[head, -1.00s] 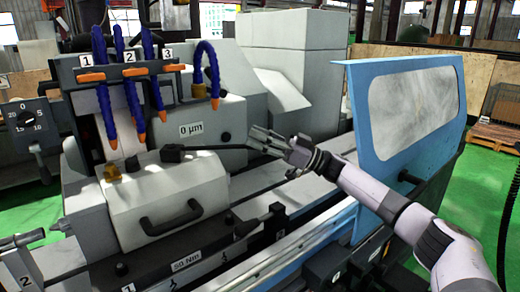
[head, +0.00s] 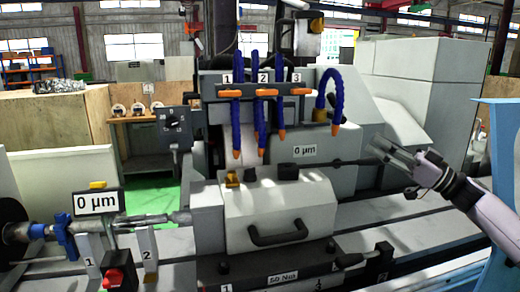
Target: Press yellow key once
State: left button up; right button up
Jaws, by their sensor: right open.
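My right gripper (head: 376,150) is open and empty, its fingers pointing left, in front of the machine's right-hand section. It is in the air near the end of a dark rod (head: 340,162); I cannot tell whether they touch. Yellow parts show in several places. A small yellow piece (head: 232,179) sits on top of the grey box with the black handle. Another yellow piece (head: 97,185) tops the left "0 µm" display (head: 97,202). A brass-yellow fitting (head: 319,115) is below the right blue hose. I cannot tell which is the key. My left gripper is out of view.
Blue coolant hoses (head: 258,105) with orange tips hang above the grey box (head: 278,212). A red button (head: 114,278) is at the lower left. A blue guard panel (head: 500,180) stands at the right edge. A knob panel (head: 174,125) is left of the hoses.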

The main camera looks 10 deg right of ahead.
aim_at(101, 184)
jog(key=k+j, duration=0.8)
jog(key=k, duration=0.05)
